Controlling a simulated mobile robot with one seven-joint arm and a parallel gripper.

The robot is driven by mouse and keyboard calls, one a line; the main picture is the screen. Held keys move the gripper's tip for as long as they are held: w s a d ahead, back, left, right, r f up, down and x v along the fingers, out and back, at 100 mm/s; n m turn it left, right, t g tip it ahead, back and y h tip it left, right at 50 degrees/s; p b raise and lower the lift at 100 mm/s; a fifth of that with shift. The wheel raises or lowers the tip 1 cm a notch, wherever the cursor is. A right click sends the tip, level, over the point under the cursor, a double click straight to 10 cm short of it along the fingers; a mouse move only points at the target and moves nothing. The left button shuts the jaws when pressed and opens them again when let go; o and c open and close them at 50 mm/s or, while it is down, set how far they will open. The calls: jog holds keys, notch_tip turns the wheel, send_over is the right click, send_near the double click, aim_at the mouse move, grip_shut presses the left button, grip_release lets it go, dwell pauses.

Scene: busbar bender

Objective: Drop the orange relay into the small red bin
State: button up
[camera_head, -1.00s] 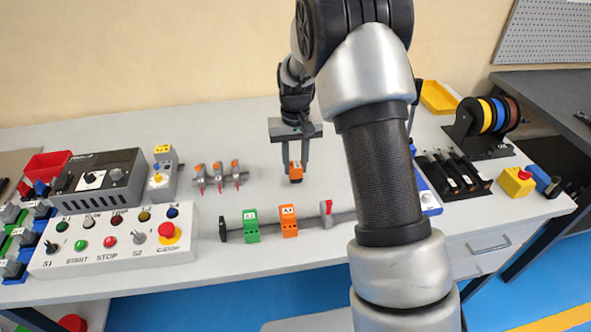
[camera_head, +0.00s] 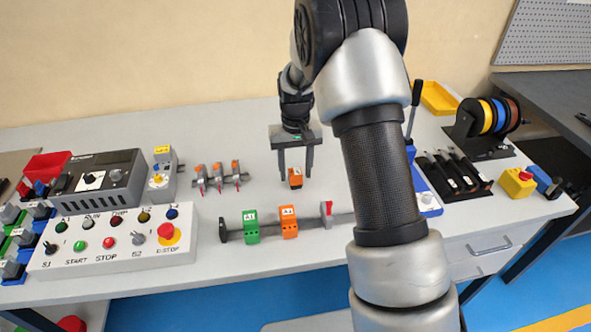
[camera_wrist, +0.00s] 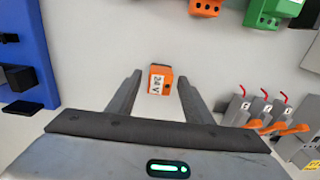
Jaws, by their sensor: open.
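The orange relay (camera_head: 295,179) is a small orange block on the bare grey table, behind the rail. In the wrist view the relay (camera_wrist: 160,80) shows a white "24 V" label and sits between the finger ends, near their tips, with a gap on both sides. My gripper (camera_head: 296,174) is open and points down over the relay. In the wrist view my gripper (camera_wrist: 159,76) holds nothing.
A rail (camera_head: 235,236) with a green block (camera_head: 250,226) and another orange block (camera_head: 288,222) lies in front. Lever-like parts (camera_head: 220,178) stand left of my gripper. The control box (camera_head: 98,182) and button panel (camera_head: 115,240) fill the left side.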

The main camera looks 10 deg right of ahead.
jog(key=s+r+t+p, duration=0.1)
jog(key=s+r, duration=0.2)
jog(key=r, duration=0.8)
jog(key=s+r+t+p, duration=0.1)
jog(key=s+r, duration=0.3)
jog(key=r, duration=0.6)
jog(key=s+d+r+t, duration=0.1)
jog(key=s+r, duration=0.1)
jog(key=s, duration=0.8)
jog(key=s+d+r+t, duration=0.1)
jog(key=s+r+t, duration=0.1)
jog(key=s, duration=0.9)
jog(key=shift+s+r+b, duration=0.15)
jog(key=shift+r+b, duration=0.15)
jog(key=shift+r, duration=0.55)
jog(key=shift+o, duration=0.5)
jog(key=shift+s+f+t, duration=0.1)
jog(key=shift+s+t, duration=0.2)
jog(key=shift+s, duration=0.05)
jog(key=g+p, duration=0.4)
jog(key=p, duration=0.2)
send_over(297, 172)
jog(key=f, duration=2.2)
jog(key=shift+s, duration=0.25)
jog(key=shift+w+a+f, duration=0.1)
jog(key=shift+w+f, duration=0.1)
jog(key=shift+f, duration=1.35)
jog(key=shift+w+a+f, duration=0.1)
jog(key=shift+w+f, duration=0.1)
jog(key=shift+f, duration=1.3)
